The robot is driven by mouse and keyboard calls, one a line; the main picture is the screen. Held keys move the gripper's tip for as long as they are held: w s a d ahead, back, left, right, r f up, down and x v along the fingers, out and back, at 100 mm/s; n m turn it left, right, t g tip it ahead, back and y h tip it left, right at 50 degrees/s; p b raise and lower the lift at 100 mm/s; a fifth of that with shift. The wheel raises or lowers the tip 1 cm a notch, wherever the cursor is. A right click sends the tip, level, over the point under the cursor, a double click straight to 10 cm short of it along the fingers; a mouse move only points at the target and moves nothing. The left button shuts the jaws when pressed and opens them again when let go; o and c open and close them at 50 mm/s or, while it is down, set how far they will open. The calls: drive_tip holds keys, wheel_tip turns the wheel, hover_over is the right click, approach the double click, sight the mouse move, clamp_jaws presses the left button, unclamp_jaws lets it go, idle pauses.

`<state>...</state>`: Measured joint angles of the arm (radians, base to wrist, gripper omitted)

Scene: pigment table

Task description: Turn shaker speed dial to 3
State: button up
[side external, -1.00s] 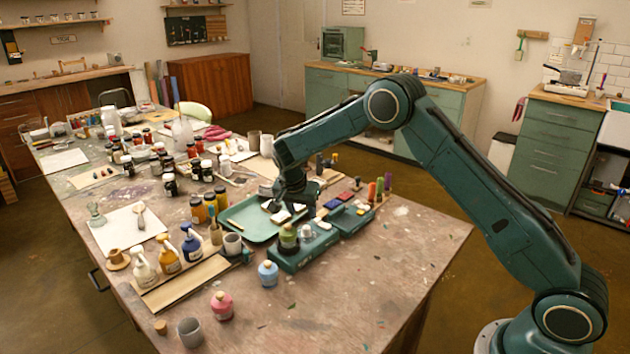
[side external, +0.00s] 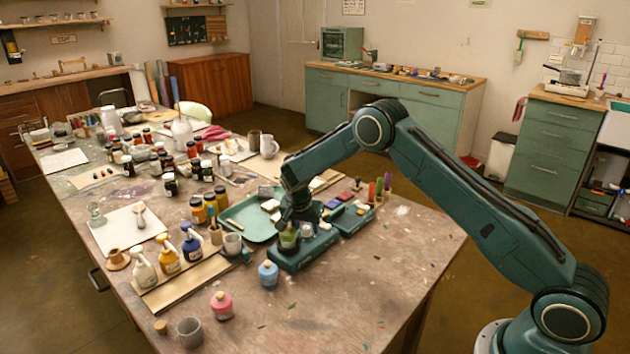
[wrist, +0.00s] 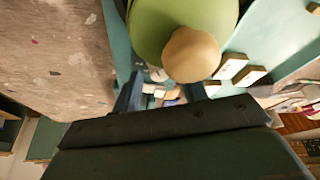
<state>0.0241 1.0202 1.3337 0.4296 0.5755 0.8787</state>
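The shaker (side external: 290,262) is a long dark green box near the middle of the table, and part of its green body (wrist: 118,45) shows in the wrist view. A green bottle with a tan stopper (side external: 288,237) stands on it; in the wrist view the bottle (wrist: 150,25) fills the top. A small pale piece (side external: 306,231) sits on the box beside the bottle. I cannot make out the dial or its number. My gripper (side external: 296,220) is low over the shaker, close to the bottle. In the wrist view its fingers (wrist: 163,92) are apart, with nothing visibly clamped.
The table's front right is clear.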

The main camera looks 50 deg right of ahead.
clamp_jaws()
drive_tip(key=shift+s+n+t+y, duration=0.1)
drive_tip(key=shift+n+t+y, duration=0.45)
drive_tip(key=shift+n, duration=1.65)
drive_tip(key=shift+o, duration=0.6)
unclamp_jaws()
drive_tip(key=shift+r, duration=0.15)
drive_tip(key=v, duration=1.3)
drive_tip(key=shift+s+a+r, duration=0.15)
drive_tip(key=shift+s+a, duration=0.1)
